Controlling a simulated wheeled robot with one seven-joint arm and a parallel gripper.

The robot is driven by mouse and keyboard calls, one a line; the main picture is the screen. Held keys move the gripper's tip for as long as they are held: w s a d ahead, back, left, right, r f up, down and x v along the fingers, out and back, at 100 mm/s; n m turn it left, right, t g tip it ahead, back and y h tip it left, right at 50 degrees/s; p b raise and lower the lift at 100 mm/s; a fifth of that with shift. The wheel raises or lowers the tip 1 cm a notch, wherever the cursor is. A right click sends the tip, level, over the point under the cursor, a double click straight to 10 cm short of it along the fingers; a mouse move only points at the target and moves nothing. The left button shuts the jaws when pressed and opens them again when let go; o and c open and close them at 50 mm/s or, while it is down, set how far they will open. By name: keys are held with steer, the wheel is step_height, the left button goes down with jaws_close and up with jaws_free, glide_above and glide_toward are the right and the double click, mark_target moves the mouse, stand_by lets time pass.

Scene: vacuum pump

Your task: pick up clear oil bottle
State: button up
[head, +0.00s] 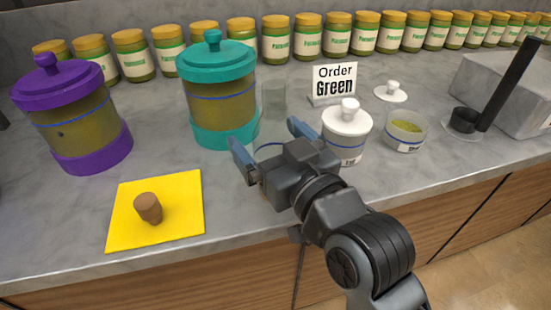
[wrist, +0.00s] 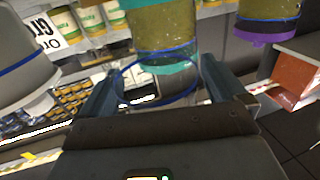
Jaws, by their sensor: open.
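The clear oil bottle is see-through and hard to outline. In the head view its glass top (head: 274,100) seems to show behind my gripper, with a blue ring lower down by the fingers. In the wrist view a clear round vessel (wrist: 160,84) with a blue line shows between the fingers. My gripper (head: 269,140) is open over the front of the counter. In the wrist view its fingers (wrist: 156,74) stand on either side of the vessel. I cannot tell whether they touch it. My gripper hides part of the bottle in the head view.
A teal-lidded canister (head: 221,95) stands close left, a purple-lidded one (head: 73,115) farther left. A brown stopper (head: 149,208) is on a yellow mat (head: 184,190). A white-lidded jar (head: 346,137) and an open bowl (head: 405,133) stand close right. Labelled jars line the back.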

steer(key=c, duration=1.2)
steer(key=shift+c, duration=0.4)
steer(key=shift+r, duration=0.1)
